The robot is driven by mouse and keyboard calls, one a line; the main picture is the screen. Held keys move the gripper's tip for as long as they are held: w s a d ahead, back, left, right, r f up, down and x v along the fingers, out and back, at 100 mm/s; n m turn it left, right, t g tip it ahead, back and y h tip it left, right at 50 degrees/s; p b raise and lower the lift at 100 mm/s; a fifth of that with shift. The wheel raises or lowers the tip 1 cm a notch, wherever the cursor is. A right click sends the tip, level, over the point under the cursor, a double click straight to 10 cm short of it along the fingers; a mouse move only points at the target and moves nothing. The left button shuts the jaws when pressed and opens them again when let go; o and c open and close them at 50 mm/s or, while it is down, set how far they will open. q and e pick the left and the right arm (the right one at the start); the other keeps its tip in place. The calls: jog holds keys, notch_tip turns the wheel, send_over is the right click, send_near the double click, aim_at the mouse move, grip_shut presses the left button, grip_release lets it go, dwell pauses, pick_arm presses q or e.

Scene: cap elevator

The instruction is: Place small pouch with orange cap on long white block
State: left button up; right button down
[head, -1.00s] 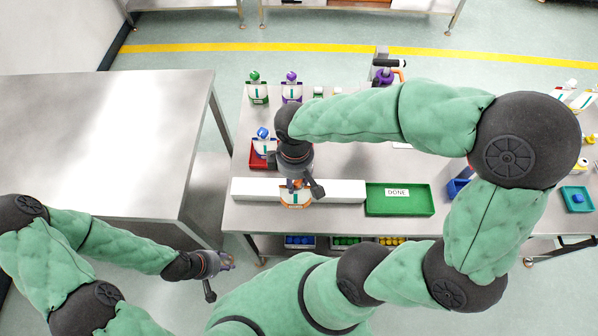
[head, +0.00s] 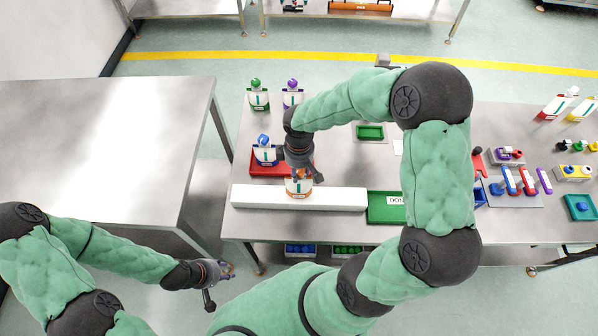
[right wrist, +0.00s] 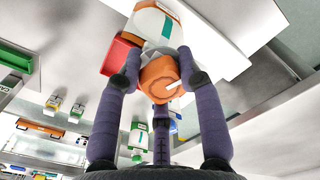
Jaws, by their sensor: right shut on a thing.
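The small white pouch (head: 298,188) with an orange band is at the left half of the long white block (head: 340,199) in the head view. It overlaps the block's back edge; I cannot tell if it touches the top. My right gripper (head: 302,175) is above the pouch, shut on its orange cap (right wrist: 160,80), with a finger on either side in the right wrist view. The pouch body (right wrist: 152,24) extends beyond the cap there, beside the block (right wrist: 225,45). My left gripper (head: 226,268) is off the table at lower left, apart from everything; its jaw opening is unclear.
A red tray (head: 258,168) with a blue-capped pouch (head: 265,152) stands just behind the block. Green-capped (head: 257,94) and purple-capped (head: 292,94) pouches stand farther back. A green DONE tray (head: 380,213) adjoins the block's right end. The left table (head: 100,150) is bare.

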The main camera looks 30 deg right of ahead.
jog(key=shift+f, duration=0.65)
jog(key=c, duration=0.8)
grip_release()
jog(key=shift+r, duration=0.2)
notch_tip(320, 180, up, 12)
jog(key=shift+f+p, duration=0.1)
jog(key=shift+p, duration=0.6)
